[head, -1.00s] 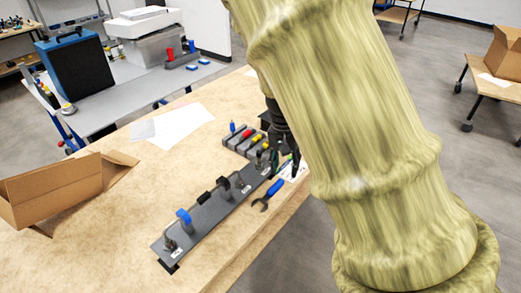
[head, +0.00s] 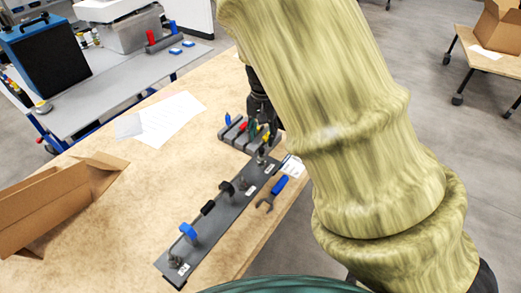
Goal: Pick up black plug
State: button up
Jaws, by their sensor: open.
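A dark grey strip (head: 217,222) lies along the table's right side and carries several upright fittings. A small black piece (head: 208,208) and a black arched piece (head: 228,188) are near its middle. A blue piece (head: 188,231) is nearer its front end. I cannot tell for sure which black piece is the plug. My gripper (head: 266,135) is black and open, pointing down at the strip's far end, beside the grey rack (head: 231,137). My yellowish arm partly covers this area, and the fingertips are small and hard to make out among the coloured pieces.
An open cardboard box (head: 45,207) stands on the left. White papers (head: 165,118) lie at the back. The table (head: 130,225) between box and strip is clear.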

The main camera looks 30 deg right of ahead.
aim_at(261, 149)
jog(key=shift+f, duration=0.55)
jog(key=shift+s+a+f, duration=0.1)
jog(key=shift+f, duration=0.2)
jog(key=shift+a+f+p, duration=0.15)
jog(key=shift+f+p, duration=0.7)
jog(key=shift+f, duration=1.4)
jog(key=shift+c, duration=0.4)
jog(key=c, duration=0.8)
